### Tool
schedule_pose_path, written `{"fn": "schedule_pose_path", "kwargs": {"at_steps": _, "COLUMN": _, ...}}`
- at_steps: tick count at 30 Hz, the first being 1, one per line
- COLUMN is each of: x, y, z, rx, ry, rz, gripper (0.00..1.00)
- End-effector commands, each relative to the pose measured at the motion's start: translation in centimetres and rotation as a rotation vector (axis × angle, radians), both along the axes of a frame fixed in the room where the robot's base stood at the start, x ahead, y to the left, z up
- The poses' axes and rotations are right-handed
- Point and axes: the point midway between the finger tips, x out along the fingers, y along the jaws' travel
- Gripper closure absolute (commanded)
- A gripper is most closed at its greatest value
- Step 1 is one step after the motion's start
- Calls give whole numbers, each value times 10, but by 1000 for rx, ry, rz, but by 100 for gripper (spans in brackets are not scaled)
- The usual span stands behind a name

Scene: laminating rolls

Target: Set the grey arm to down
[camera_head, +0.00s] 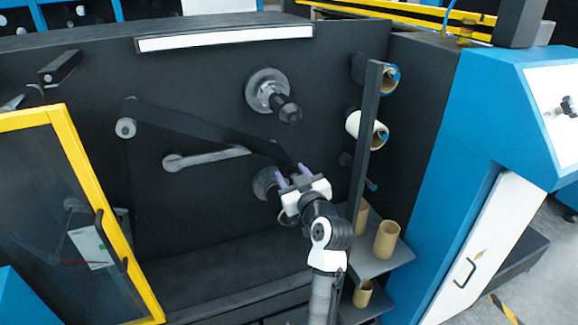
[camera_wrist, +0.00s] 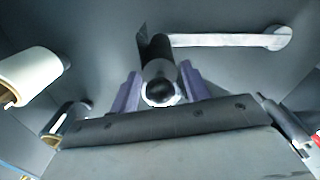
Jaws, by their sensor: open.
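The grey arm (camera_head: 205,158) is a pale lever on the dark machine panel. It runs nearly level from its round pivot at the left to the right, partly behind a dark band (camera_head: 195,125). In the wrist view the grey arm (camera_wrist: 225,40) runs from its pivot at the right to a dark roller (camera_wrist: 160,72) with a pale end ring. My gripper (camera_head: 292,172) is open at the arm's right end. In the wrist view its purple fingers (camera_wrist: 158,86) stand on either side of the roller; I cannot tell whether they touch it.
A spindle hub (camera_head: 268,92) sticks out above my gripper, and another hub (camera_head: 265,182) is partly hidden behind it. To the right are a white roll (camera_head: 362,125), an upright dark plate (camera_head: 365,140) and a shelf with cardboard tubes (camera_head: 387,240). A yellow-framed door (camera_head: 80,160) stands at the left.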

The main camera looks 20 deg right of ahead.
Motion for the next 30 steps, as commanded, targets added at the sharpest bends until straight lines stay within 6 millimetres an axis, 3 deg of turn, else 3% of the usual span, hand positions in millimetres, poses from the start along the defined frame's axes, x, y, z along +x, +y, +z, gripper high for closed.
{"fn": "schedule_pose_path", "kwargs": {"at_steps": 6, "x": 20, "y": 1, "z": 1, "rx": 0, "ry": -1, "rz": 1, "gripper": 53}}
{"fn": "schedule_pose_path", "kwargs": {"at_steps": 16, "x": 23, "y": 1, "z": 0, "rx": 1, "ry": -1, "rz": 0, "gripper": 54}}
{"fn": "schedule_pose_path", "kwargs": {"at_steps": 26, "x": 23, "y": 1, "z": 0, "rx": 1, "ry": -1, "rz": 0, "gripper": 98}}
{"fn": "schedule_pose_path", "kwargs": {"at_steps": 30, "x": 23, "y": 1, "z": -2, "rx": 3, "ry": 0, "rz": 0, "gripper": 100}}
